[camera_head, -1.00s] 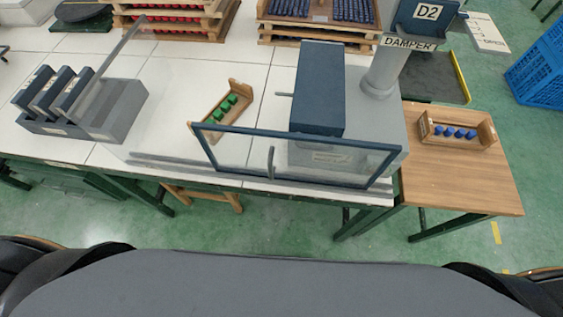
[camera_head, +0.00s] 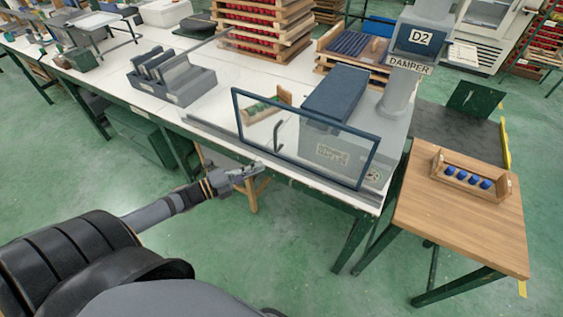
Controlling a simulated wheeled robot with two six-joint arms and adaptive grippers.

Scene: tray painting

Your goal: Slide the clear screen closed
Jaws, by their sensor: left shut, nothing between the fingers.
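The clear screen (camera_head: 306,113) has a dark blue frame and stands upright along the front edge of the white table. A small dark upright handle (camera_head: 278,134) shows at its lower left part. A wooden tray with green pieces (camera_head: 268,106) stands behind its left part, and the blue-topped grey machine (camera_head: 340,92) is behind its right part. My left gripper (camera_head: 259,169) is shut and empty, in front of the table edge, below and left of the handle and apart from the screen. My right gripper is out of view.
A low rail (camera_head: 205,126) runs along the table's front edge. A grey rack (camera_head: 172,78) stands to the left. A wooden side table (camera_head: 440,220) bears a tray with several blue pieces (camera_head: 466,178). Stacked wooden trays (camera_head: 262,30) stand behind. The floor in front is free.

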